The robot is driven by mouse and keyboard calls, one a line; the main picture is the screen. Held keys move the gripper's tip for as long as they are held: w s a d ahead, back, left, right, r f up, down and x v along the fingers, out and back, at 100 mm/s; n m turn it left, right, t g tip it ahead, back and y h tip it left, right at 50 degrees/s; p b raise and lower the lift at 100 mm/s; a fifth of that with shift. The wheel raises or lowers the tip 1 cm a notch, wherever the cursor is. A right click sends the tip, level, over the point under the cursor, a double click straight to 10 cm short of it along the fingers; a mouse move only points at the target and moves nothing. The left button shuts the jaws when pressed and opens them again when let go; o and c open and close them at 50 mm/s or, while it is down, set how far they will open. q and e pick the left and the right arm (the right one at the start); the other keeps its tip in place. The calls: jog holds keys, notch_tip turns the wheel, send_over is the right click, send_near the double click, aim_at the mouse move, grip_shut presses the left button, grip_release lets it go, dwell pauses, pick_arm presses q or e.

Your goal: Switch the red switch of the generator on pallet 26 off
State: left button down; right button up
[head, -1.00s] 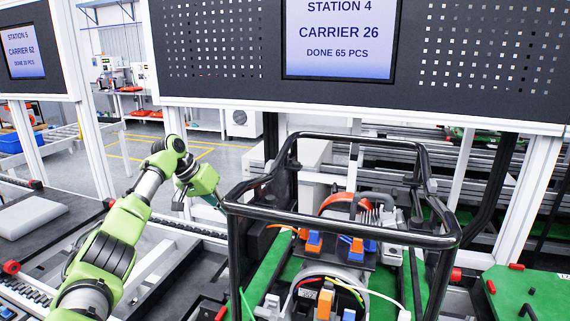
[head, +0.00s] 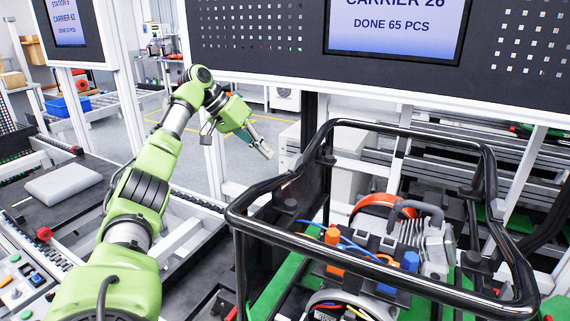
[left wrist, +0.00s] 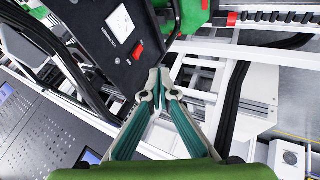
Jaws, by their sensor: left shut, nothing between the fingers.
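The generator with its black tube frame (head: 375,263) stands below the sign screen (head: 395,28) reading "CARRIER 26". In the left wrist view, its dark side panel (left wrist: 112,66) carries a white label (left wrist: 120,22) and a small red switch (left wrist: 138,50). Whether the switch is on or off is too small to tell. My left gripper (head: 266,153) is at the generator's left, above and outside the frame. In the left wrist view its fingertips (left wrist: 158,80) are together and empty, a little below and right of the switch, apparently apart from the panel. The switch is hidden in the head view.
A conveyor with a grey flat block (head: 63,184) lies at the left. The tube frame stands up around the engine (head: 377,214). A white post (head: 215,165) is close behind my left arm. Open floor shows behind the posts.

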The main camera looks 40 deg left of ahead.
pick_arm(q)
jog(key=w+d+f+p, duration=0.3)
jog(key=w+d+f, duration=0.3)
jog(key=d+f, duration=0.1)
dwell(0.3)
jog(key=shift+w, duration=0.1)
jog(key=shift+w+d+r+p, duration=0.1)
jog(key=shift+d+r+p, duration=0.1)
jog(key=shift+d+p, duration=0.35)
jog(key=shift+a, duration=0.15)
